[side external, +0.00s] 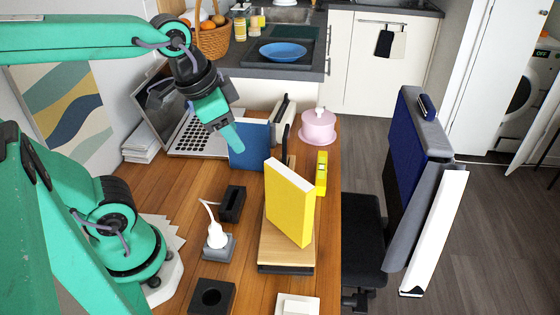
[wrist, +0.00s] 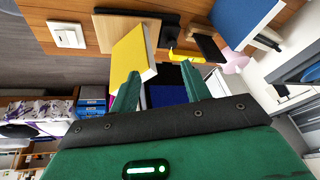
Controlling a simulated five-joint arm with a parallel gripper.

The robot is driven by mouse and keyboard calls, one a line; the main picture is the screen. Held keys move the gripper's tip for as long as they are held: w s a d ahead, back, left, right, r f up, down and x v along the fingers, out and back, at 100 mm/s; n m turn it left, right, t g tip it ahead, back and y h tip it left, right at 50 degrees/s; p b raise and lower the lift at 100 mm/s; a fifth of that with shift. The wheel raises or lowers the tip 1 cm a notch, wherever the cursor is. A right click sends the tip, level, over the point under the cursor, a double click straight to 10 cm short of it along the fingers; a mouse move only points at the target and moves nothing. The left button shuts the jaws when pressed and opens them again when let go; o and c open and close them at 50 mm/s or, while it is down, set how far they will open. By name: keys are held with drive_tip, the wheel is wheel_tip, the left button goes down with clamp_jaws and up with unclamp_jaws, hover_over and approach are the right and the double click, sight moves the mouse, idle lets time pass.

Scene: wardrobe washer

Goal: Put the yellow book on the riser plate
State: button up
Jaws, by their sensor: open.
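The yellow book (side external: 287,203) stands on edge on the wooden riser plate (side external: 285,252), turned at an angle across it. In the wrist view, the book (wrist: 130,58) rises from the riser plate (wrist: 112,30). Its lower edge appears to rest on the plate. My gripper (side external: 239,146) is up and to the left of the book in the side view, near a blue book, and apart from the yellow book. In the wrist view its fingers (wrist: 160,82) are spread with nothing held between them; the yellow book shows beyond the left finger.
A blue book (side external: 250,145), a small yellow object (side external: 321,173) and a pink round container (side external: 318,127) stand behind the plate. A white bulb-like item (side external: 217,236) and a black holder (side external: 232,204) are left of it. A laptop (side external: 190,130) is further back.

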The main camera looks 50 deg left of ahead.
drive_tip(key=s+a+n, duration=0.1)
drive_tip(key=f+n+t, duration=0.1)
drive_tip(key=n, duration=0.1)
drive_tip(key=shift+s+a+n, duration=0.3)
drive_tip(key=shift+s+a, duration=0.05)
drive_tip(key=shift+s, duration=0.05)
idle(1.0)
